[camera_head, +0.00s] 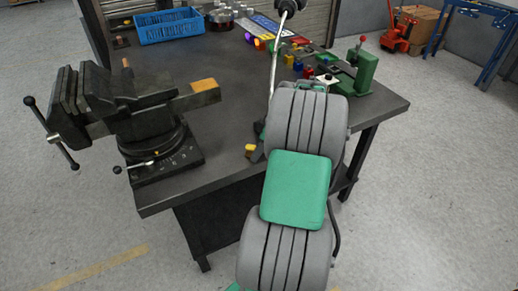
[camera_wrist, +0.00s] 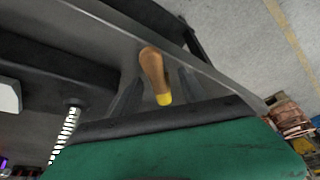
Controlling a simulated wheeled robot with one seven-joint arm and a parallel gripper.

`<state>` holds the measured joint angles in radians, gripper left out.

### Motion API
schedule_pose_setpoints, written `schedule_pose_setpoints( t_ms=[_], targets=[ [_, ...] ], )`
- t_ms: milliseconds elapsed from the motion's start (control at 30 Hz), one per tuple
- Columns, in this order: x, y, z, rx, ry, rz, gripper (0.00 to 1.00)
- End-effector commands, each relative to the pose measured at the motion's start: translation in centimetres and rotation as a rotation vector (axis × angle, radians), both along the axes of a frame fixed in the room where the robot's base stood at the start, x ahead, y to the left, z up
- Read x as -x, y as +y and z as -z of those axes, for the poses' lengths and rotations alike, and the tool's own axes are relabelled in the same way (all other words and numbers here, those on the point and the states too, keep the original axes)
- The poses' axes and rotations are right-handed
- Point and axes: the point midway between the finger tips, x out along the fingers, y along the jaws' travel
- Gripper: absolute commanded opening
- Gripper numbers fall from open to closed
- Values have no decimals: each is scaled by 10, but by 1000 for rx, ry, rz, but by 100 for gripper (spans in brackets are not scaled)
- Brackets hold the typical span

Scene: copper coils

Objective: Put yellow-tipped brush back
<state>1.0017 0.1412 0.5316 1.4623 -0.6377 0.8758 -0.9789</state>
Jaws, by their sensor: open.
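The yellow-tipped brush (camera_wrist: 153,70) shows in the wrist view with a brown wooden handle and a yellow end, over the dark bench top. My gripper (camera_wrist: 157,84) is open, with one dark finger on either side of the brush. I cannot tell whether either finger touches it. In the head view the yellow end of the brush (camera_head: 250,148) shows at the bench's front part, right beside my gripper (camera_head: 257,153). My arm hides much of this spot.
A large black vise (camera_head: 140,110) stands on the left of the workbench (camera_head: 225,125). A blue crate (camera_head: 170,27) sits at the back left. Small coloured parts and a green device (camera_head: 362,75) occupy the back right. Bare bench top lies between vise and gripper.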

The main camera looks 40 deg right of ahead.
Motion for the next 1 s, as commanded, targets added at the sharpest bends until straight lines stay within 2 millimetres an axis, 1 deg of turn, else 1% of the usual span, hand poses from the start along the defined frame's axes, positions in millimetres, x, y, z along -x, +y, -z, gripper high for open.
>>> schedule_pose_setpoints(
  t_ms=[167, 300, 433, 533, 667, 733, 767, 833, 867, 900, 933, 967, 1000],
  targets=[
    [11, -8, -33, 5, -3, 1, 50],
    [24, -15, -69, 5, -3, 2, 50],
    [33, -20, -96, 3, -3, 2, 50],
    [38, -22, -107, 2, -1, 1, 50],
    [40, -22, -112, 1, 0, 0, 50],
    [36, -15, -113, -1, 4, 3, 50],
    [31, -7, -115, -2, 8, 8, 50],
    [15, 24, -119, -8, 25, 30, 50],
    [7, 43, -121, -11, 37, 46, 50],
    [-2, 74, -123, -16, 56, 74, 50],
    [-8, 100, -125, -18, 69, 98, 50],
    [-10, 127, -125, -18, 84, 125, 50],
    [-10, 163, -124, -17, 103, 165, 50]
  ],
)
